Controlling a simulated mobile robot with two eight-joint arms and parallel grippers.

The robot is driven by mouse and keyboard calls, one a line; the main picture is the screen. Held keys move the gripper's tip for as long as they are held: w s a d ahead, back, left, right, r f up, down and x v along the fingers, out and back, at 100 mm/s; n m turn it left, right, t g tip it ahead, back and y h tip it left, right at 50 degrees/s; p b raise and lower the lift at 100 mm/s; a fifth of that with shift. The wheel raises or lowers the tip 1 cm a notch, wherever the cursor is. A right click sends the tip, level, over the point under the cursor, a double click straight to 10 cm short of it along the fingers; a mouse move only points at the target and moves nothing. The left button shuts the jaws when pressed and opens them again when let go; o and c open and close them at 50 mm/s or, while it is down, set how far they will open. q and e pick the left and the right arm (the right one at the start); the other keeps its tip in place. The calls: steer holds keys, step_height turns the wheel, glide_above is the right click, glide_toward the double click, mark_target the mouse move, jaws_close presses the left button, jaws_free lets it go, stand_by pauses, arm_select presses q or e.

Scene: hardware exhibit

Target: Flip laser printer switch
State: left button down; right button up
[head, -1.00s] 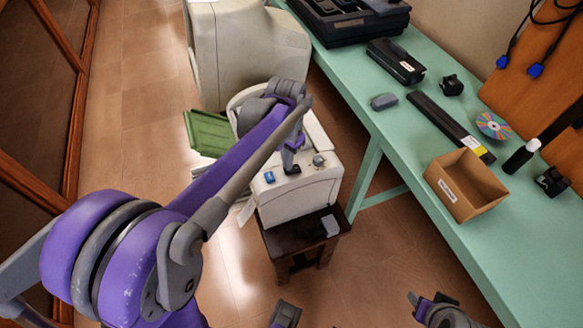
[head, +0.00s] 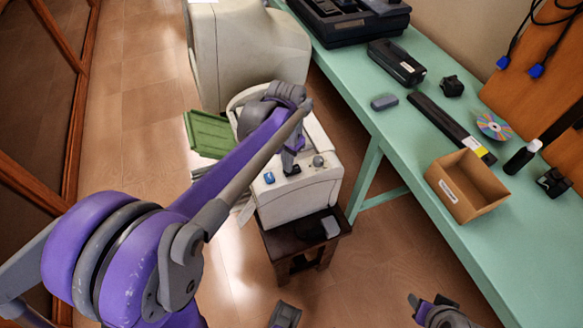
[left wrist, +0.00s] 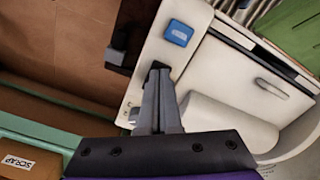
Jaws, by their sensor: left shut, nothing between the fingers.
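The off-white laser printer (head: 297,200) stands on a small dark stool, with a control panel on its near top edge. A blue square switch or button (head: 269,177) sits on the panel's left; it also shows in the left wrist view (left wrist: 178,32). A grey knob (head: 318,161) is on the right. My left gripper (head: 292,169) is shut and empty, pointing down at the panel between them. Its closed fingers (left wrist: 158,70) are beside the blue switch in the wrist view. I cannot tell whether they touch the panel. Part of my right arm (head: 440,312) shows at the bottom; its finger state is unclear.
A green table (head: 385,145) runs along the right, with an open cardboard box (head: 466,186), a long black bar and other small items. A large beige machine (head: 245,50) stands behind the printer. The dark stool (head: 300,245) is below it. Floor is open on the left.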

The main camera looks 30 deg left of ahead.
mark_target(295, 169)
arm_select(q)
step_height(295, 169, up, 7)
steer(key=p, duration=0.4)
steer(key=shift+f, duration=0.2)
arm_select(e)
steer(key=r, duration=0.3)
steer(key=w+r, duration=0.1)
steer(key=r, duration=0.1)
steer(key=shift+r, duration=0.1)
arm_select(q)
steer(key=s+d+n+t+p, duration=0.1)
steer(key=s+d+t, duration=0.1)
steer(key=s, duration=0.5)
steer(key=s+d+n+t+p, duration=0.1)
steer(key=s+d+t+p, duration=0.1)
steer(key=s, duration=0.6)
steer(key=d+t, duration=0.1)
steer(key=d, duration=0.1)
steer(key=shift+s+d+f, duration=0.25)
steer(key=shift+d, duration=0.15)
arm_select(e)
steer(key=r, duration=0.3)
steer(key=shift+w+r, duration=0.1)
steer(key=shift+w, duration=0.3)
arm_select(q)
steer(key=shift+w, duration=0.1)
